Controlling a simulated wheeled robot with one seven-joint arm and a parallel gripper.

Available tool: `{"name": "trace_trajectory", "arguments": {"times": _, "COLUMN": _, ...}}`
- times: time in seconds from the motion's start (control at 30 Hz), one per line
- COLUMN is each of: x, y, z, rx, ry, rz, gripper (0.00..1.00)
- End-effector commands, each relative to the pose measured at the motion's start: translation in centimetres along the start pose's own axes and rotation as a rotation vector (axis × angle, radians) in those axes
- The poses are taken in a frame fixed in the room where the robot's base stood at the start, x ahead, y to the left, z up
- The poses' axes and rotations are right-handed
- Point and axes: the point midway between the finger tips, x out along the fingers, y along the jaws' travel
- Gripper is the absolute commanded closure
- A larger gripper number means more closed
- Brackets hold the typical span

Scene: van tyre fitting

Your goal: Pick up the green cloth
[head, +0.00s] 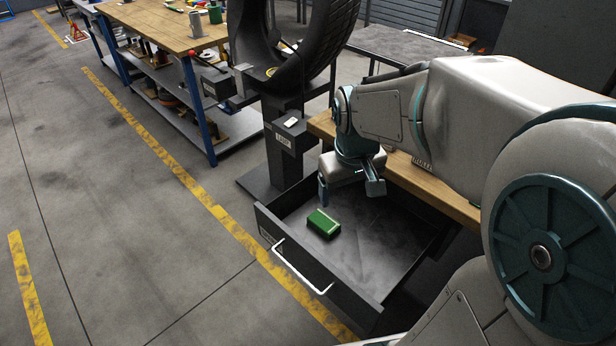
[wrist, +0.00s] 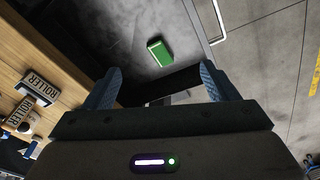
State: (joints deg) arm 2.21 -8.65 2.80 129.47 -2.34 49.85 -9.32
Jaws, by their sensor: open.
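The green cloth (head: 323,223) is a small folded block lying in an open dark drawer (head: 392,291), near the drawer's front left part. It also shows in the wrist view (wrist: 159,52), beyond the fingertips and roughly between their lines. My gripper (head: 348,196) is above the drawer, a little above and behind the cloth in the head view. Its two blue fingers are spread wide in the wrist view (wrist: 170,80), with nothing between them. The cloth is apart from the fingers and fully in sight.
The drawer's white handle (head: 303,268) faces the open floor. A wooden bench top (head: 432,194) overhangs the drawer's back, with labelled roller items (wrist: 30,95) on it. A tyre machine (head: 288,150) stands beside the drawer. A second workbench (head: 160,27) is at the upper left.

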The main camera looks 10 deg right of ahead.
Motion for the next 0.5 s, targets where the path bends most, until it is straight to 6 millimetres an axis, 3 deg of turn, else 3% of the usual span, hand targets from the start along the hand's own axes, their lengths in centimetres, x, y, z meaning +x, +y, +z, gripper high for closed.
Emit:
{"name": "trace_trajectory", "arguments": {"times": 0.03, "x": 1.7, "y": 0.2, "z": -1.5, "rx": -0.034, "ry": -0.020, "rz": -0.003, "gripper": 0.20}}
{"name": "trace_trajectory", "arguments": {"times": 0.3, "x": 9.6, "y": 1.3, "z": -8.6, "rx": -0.230, "ry": -0.087, "rz": -0.033, "gripper": 0.20}}
{"name": "trace_trajectory", "arguments": {"times": 0.5, "x": 16.0, "y": 1.9, "z": -12.4, "rx": -0.350, "ry": -0.120, "rz": -0.069, "gripper": 0.20}}
